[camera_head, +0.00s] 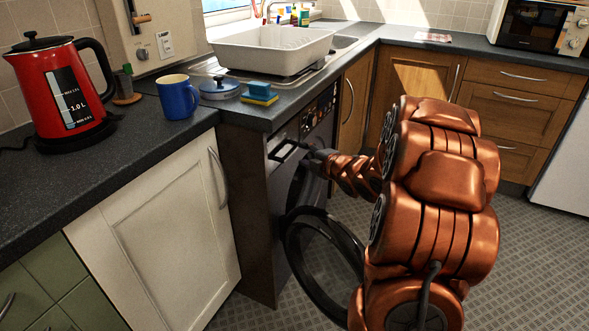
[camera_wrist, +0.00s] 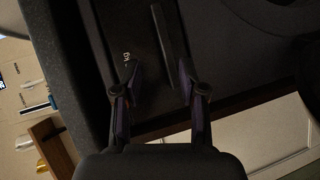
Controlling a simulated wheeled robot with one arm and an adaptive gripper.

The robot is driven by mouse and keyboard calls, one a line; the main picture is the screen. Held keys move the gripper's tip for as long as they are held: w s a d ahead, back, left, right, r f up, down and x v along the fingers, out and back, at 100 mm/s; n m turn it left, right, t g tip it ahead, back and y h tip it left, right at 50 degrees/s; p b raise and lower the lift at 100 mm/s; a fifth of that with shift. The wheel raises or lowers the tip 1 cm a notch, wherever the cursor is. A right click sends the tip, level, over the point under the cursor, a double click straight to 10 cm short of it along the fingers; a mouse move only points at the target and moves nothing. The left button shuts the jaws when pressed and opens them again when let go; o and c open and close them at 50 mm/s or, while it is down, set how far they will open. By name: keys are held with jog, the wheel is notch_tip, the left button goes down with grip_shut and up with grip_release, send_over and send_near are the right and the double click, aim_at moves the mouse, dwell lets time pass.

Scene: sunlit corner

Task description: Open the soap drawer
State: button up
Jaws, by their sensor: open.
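The soap drawer (camera_head: 281,148) is a dark panel with a bar handle at the upper left of the dark washing machine's front, under the worktop. It looks closed. In the wrist view, the drawer's bar handle (camera_wrist: 163,45) stands out from the dark drawer front (camera_wrist: 128,30). My gripper (camera_head: 312,158) is just right of the drawer in the head view. In the wrist view, my gripper (camera_wrist: 160,75) is open, with its two fingers apart. The handle lies ahead of the gap between them, and nothing is held. Exact contact cannot be told.
The washing machine's round door (camera_head: 326,262) hangs open below the drawer, close to my arm. The dark worktop (camera_head: 255,116) overhangs the machine and bears a blue mug (camera_head: 178,98), a sponge (camera_head: 260,92) and a red kettle (camera_head: 62,90). The tiled floor (camera_head: 530,250) at right is clear.

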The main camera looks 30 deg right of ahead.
aim_at(293, 153)
jog(key=shift+w+a+f+n+t+y+b, duration=0.1)
jog(key=shift+w+f+n+t+y+b, duration=0.4)
jog(key=shift+w, duration=0.55)
jog(key=shift+w+f+n+t+y+b, duration=0.4)
jog(key=shift+w+n+b, duration=0.2)
jog(key=shift+w, duration=0.5)
jog(key=shift+w+a+f+n+t+y+b, duration=0.1)
jog(key=shift+w+f+n+t+y+b, duration=0.4)
jog(key=shift+w, duration=0.55)
grip_shut()
jog(key=shift+d, duration=0.1)
